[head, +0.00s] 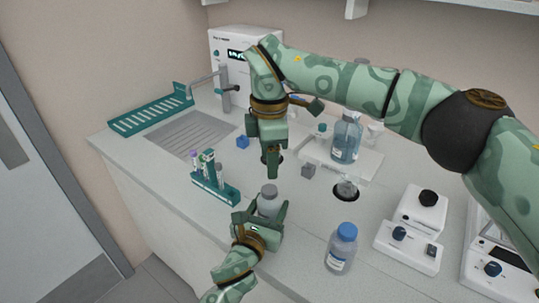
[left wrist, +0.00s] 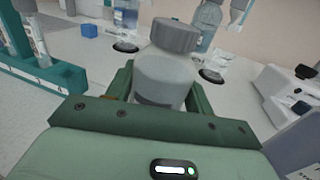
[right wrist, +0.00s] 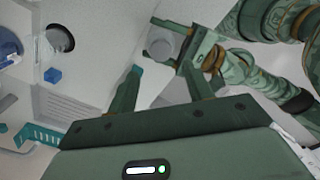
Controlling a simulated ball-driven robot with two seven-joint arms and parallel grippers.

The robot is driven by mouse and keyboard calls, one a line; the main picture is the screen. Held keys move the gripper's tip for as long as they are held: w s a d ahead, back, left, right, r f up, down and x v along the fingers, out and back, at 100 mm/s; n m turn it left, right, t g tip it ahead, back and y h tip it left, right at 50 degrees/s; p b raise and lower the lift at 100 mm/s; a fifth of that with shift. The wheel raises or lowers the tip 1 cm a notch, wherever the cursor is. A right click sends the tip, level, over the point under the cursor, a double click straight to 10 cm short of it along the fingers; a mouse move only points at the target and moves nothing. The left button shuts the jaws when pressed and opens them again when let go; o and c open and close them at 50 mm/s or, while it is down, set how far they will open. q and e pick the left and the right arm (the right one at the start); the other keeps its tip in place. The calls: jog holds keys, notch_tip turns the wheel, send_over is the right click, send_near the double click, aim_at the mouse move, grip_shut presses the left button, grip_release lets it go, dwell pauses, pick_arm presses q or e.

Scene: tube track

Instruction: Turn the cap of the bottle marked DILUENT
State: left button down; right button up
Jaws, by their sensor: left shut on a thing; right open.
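A grey bottle with a grey cap (head: 269,189) stands near the counter's front edge. Its cap and upper body show large in the left wrist view (left wrist: 166,72), and the cap is seen from above in the right wrist view (right wrist: 161,50). Its label is mostly hidden and I cannot read it. My left gripper (head: 263,209) is shut around the bottle's body, below the cap. My right gripper (head: 270,174) points down, open and empty, just behind and above the cap, apart from it. In the right wrist view, its fingers (right wrist: 163,85) have nothing between them.
A blue-capped bottle (head: 341,250) stands to the right. A teal tube rack (head: 216,188) is to the left. A blue cube (head: 242,142), a grey cube (head: 308,171) and a large clear bottle (head: 346,138) are behind. A small white device (head: 409,246) stands at right.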

aim_at(270, 189)
notch_tip(270, 189, down, 8)
jog(key=shift+r, duration=0.1)
dwell(0.4)
